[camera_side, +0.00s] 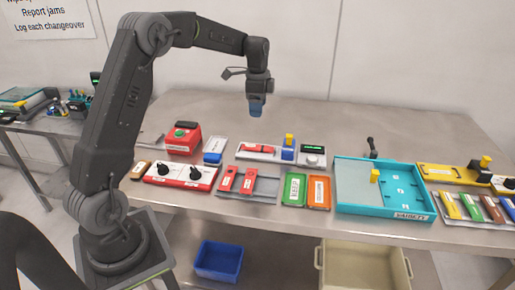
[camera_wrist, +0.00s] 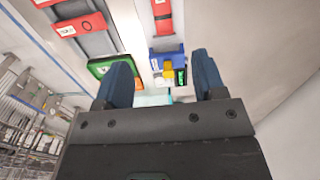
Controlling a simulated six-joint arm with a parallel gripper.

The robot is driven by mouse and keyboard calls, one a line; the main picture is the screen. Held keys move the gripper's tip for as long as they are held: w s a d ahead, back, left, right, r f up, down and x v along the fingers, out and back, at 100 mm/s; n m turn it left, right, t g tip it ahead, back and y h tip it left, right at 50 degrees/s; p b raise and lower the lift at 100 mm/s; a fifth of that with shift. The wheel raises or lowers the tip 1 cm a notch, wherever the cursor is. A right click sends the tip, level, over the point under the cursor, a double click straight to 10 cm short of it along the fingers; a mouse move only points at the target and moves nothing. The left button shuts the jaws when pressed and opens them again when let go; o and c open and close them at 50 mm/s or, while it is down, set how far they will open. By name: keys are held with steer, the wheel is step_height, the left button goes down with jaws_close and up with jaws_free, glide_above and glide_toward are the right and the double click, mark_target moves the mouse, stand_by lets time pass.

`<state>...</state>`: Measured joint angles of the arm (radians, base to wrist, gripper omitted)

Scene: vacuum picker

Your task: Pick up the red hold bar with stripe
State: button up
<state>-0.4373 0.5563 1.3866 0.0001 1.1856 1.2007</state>
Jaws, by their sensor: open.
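Several red bars are in view, and I cannot tell for sure which one has the stripe. One red bar (camera_side: 257,149) lies on a pale panel at the back; in the wrist view a red bar (camera_wrist: 163,16) with a thin line across it lies on a pale strip. Two more red bars with pale labels (camera_side: 228,178) lie in a grey tray (camera_side: 265,187); they also show at the wrist view's upper left (camera_wrist: 82,25). My gripper (camera_side: 256,107), with blue fingertips, hangs well above the table behind the panel. In the wrist view its fingers (camera_wrist: 162,80) are apart with nothing gripped.
A blue block with a yellow piece (camera_side: 288,148) stands beside the back panel. Green (camera_side: 294,189) and orange (camera_side: 318,191) trays and a turquoise tray (camera_side: 350,209) are to the right. A red box with a green button (camera_side: 183,138) and a knob panel are left.

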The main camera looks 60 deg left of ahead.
glide_above(258, 146)
steer(key=f, duration=0.8)
steer(key=shift+a+f, duration=0.2)
steer(key=shift+f, duration=0.2)
steer(key=shift+s+d+f, duration=0.1)
steer(key=shift+f, duration=1.4)
steer(key=shift+d+f, duration=0.1)
steer(key=shift+f, duration=1.4)
steer(key=c, duration=1.1)
steer(key=shift+r, duration=0.15)
